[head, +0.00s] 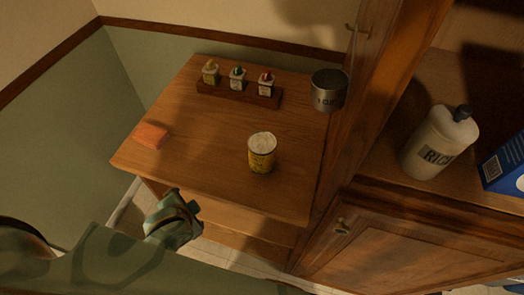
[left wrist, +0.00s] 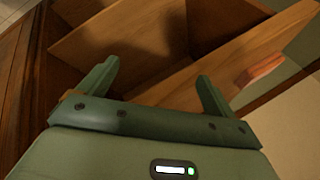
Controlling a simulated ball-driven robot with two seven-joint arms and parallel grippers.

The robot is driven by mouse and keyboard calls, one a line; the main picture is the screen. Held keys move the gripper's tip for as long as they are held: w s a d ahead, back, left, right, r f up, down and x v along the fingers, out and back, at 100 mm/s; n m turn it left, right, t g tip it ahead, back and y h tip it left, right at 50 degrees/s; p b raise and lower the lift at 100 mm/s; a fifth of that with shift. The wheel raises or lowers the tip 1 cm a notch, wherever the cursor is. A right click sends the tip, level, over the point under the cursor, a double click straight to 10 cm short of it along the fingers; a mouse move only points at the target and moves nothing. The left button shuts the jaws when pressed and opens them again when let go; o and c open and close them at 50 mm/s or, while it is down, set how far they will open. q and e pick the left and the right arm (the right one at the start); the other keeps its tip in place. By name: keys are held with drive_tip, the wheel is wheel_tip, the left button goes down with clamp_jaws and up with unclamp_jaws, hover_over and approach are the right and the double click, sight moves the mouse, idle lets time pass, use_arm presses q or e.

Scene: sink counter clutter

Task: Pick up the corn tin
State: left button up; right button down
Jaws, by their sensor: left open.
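The corn tin (head: 262,153) is a yellow can with a pale lid, upright on the wooden table in the head view. It does not show in the left wrist view. My left gripper (head: 192,204) is below and left of the tin in the head view, by the table's front edge and apart from the tin. In the left wrist view my left gripper (left wrist: 158,85) has its two green fingers spread with nothing between them. My right gripper is not in view.
A wooden rack (head: 238,92) with several small bottles stands at the table's back. A tall wooden cabinet (head: 375,60) borders the right. The table around the tin is clear.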

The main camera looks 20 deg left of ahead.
sight(267, 138)
use_arm(q)
drive_tip(key=w+d+r+t+h, duration=0.1)
drive_tip(key=w+r, duration=0.1)
drive_tip(key=w+r+t+h, duration=0.1)
drive_tip(key=w+r+t, duration=0.1)
drive_tip(key=w+d+r+t+h, duration=0.1)
drive_tip(key=w+r+h, duration=0.1)
drive_tip(key=shift+w+d+r+t, duration=0.2)
drive_tip(key=shift+d+r+t, duration=0.1)
drive_tip(key=shift+d+r, duration=0.1)
drive_tip(key=w+d+r+t+h, duration=0.15)
drive_tip(key=d+r+h, duration=0.25)
drive_tip(key=r+h, duration=0.4)
drive_tip(key=x, duration=0.5)
drive_tip(key=b+x, duration=0.1)
drive_tip(key=x, duration=1)
drive_tip(key=shift+f+b, duration=0.3)
drive_tip(key=shift+f, duration=0.15)
drive_tip(key=shift+s, duration=0.1)
drive_tip(key=shift+c, duration=0.9)
drive_tip(key=c, duration=1.1)
drive_tip(key=shift+r, duration=0.1)
drive_tip(key=shift+c, duration=0.6)
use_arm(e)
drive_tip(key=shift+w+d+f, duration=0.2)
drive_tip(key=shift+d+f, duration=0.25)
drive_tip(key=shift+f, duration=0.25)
